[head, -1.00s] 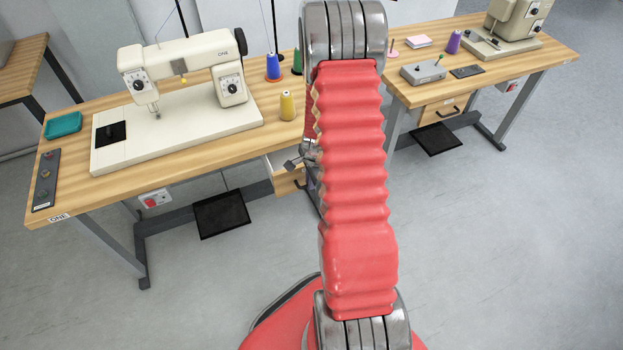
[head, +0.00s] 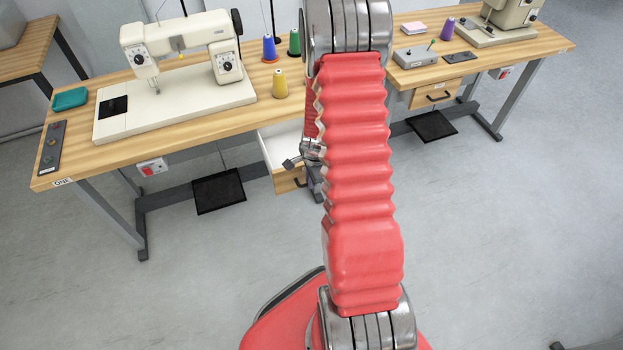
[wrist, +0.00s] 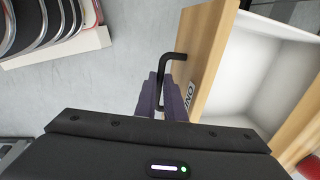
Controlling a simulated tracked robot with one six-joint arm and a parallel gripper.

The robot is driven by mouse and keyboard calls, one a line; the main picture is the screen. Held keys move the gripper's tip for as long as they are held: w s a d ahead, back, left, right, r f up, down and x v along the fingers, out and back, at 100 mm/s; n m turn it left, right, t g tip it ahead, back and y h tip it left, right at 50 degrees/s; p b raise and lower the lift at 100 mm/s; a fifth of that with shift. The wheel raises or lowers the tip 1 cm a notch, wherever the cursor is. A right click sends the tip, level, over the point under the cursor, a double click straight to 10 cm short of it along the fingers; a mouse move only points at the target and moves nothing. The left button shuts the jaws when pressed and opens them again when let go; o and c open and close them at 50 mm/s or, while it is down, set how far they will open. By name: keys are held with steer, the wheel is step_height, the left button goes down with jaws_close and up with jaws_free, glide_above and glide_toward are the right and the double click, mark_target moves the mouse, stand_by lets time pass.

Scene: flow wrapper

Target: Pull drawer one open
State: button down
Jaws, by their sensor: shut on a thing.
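Drawer one is a wooden-fronted drawer with a white inside. In the head view its front (head: 288,180) stands out from under the table marked ONE, and its open top shows. In the wrist view the drawer front (wrist: 212,55) carries an ONE label, and the empty-looking white inside (wrist: 262,72) lies behind it. A black bar handle (wrist: 168,58) sticks out from the front. My gripper (wrist: 162,98) is shut on this handle, with one dark finger on each side. In the head view my red arm hides most of the gripper and part of the drawer.
Table one (head: 180,132) bears a sewing machine (head: 185,60), thread spools, a teal tray (head: 69,98) and a control strip. A black pedal (head: 219,192) sits below. A second table (head: 480,62) stands right with a shut drawer (head: 434,94). Open grey floor (head: 500,230) lies in front.

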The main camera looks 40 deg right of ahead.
steer(key=c, duration=1.8)
jaws_free()
steer(key=shift+c, duration=0.2)
steer(key=shift+r, duration=0.15)
step_height(320, 180, up, 13)
steer(key=s, duration=0.2)
steer(key=shift+s+a, duration=0.25)
steer(key=shift+a, duration=0.1)
